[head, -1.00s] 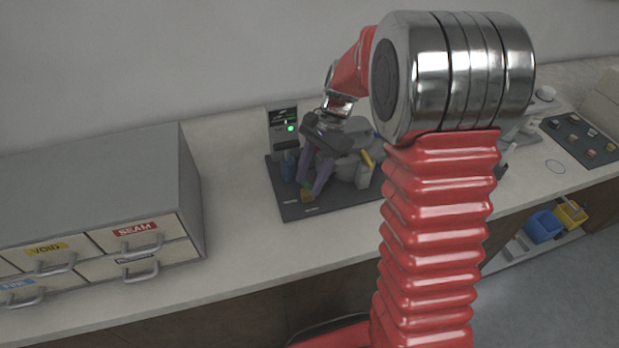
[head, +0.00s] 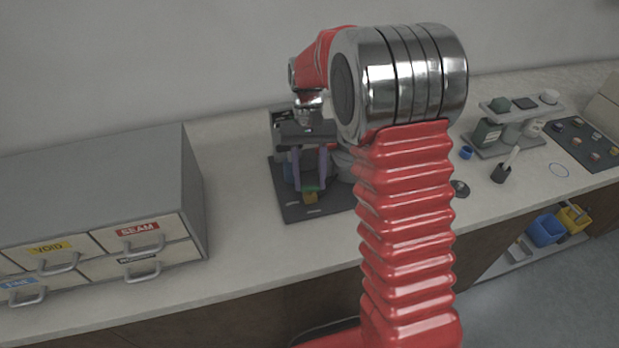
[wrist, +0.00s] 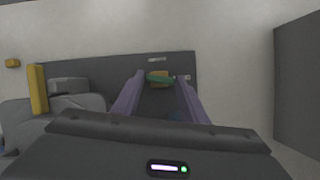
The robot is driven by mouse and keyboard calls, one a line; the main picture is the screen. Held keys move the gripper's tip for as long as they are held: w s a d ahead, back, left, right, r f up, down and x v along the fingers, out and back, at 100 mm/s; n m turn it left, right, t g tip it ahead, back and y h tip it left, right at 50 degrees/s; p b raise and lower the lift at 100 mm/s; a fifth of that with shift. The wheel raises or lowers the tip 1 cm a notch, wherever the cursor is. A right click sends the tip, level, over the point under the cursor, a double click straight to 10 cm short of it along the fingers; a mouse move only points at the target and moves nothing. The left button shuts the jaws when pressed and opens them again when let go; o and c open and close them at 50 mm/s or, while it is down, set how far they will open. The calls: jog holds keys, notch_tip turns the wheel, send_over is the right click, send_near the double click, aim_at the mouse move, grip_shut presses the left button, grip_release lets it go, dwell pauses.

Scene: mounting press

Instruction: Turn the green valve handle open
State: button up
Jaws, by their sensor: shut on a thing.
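The green valve handle (wrist: 160,79) shows in the wrist view as a small green bar over a yellow-brown block (wrist: 158,85), between my fingertips. It also shows in the head view (head: 311,187), low at the front of the press. My gripper (head: 311,186) points down at it, its two purple fingers on either side of the handle. In the wrist view my gripper (wrist: 160,80) is shut on the handle, which lies nearly crosswise from finger to finger. The press's grey body (wrist: 60,115) is left of the fingers, with a yellow lever (wrist: 38,88) upright on it.
The press stands on a dark base plate (head: 293,212) on the pale bench. A grey drawer cabinet (head: 100,190) is to the left, with clear bench between.

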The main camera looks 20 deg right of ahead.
jog(key=shift+w+n+h, duration=0.15)
jog(key=shift+n+h, duration=0.35)
jog(key=shift+n, duration=0.6)
jog(key=shift+a, duration=0.1)
jog(key=o, duration=1)
jog(key=shift+o, duration=0.2)
jog(key=v, duration=1.3)
jog(key=shift+r, duration=0.3)
jog(key=shift+w, duration=0.1)
